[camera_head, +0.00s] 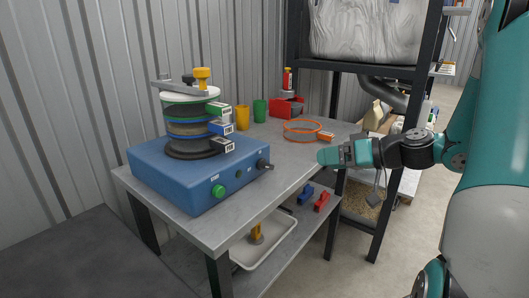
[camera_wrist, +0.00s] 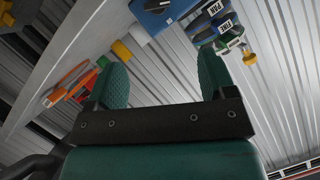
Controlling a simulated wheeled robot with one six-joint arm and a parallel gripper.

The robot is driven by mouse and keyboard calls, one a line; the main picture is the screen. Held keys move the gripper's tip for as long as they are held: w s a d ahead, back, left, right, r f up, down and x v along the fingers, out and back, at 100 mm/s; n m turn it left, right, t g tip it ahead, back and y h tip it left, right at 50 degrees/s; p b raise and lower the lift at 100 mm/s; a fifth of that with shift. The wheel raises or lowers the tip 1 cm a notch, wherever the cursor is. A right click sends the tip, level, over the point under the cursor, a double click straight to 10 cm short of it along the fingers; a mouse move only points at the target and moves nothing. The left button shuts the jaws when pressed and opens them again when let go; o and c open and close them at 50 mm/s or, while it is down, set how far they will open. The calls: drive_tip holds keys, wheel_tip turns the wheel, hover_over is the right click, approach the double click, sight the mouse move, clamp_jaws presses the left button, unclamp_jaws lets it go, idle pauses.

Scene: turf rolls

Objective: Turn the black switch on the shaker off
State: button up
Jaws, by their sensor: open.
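The shaker (camera_head: 185,182) is a blue box on the grey table, with a stack of sieves (camera_head: 190,125) clamped on top. On its front face are a green knob (camera_head: 218,191) at the left and the black switch (camera_head: 263,164) at the right end. A small dark fitting sits between them. My gripper (camera_head: 322,156) is open and empty, to the right of the shaker and apart from it, near the table's right edge. In the wrist view the two green fingers (camera_wrist: 162,75) stand wide apart. Part of the blue shaker (camera_wrist: 158,18) shows beyond them at the top.
On the grey table (camera_head: 290,150) stand a yellow cup (camera_head: 242,118), a green cup (camera_head: 260,110), a red box (camera_head: 287,107) and an orange ring (camera_head: 302,127). A lower shelf holds a white tray (camera_head: 265,240) and blue and red items. A dark-framed rack (camera_head: 388,180) stands behind my gripper.

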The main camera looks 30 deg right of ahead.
sight(271, 165)
drive_tip(key=p+x, duration=0.1)
drive_tip(key=x, duration=1.6)
drive_tip(key=shift+w+d, duration=0.15)
drive_tip(key=shift+w, duration=0.05)
drive_tip(key=c, duration=0.9)
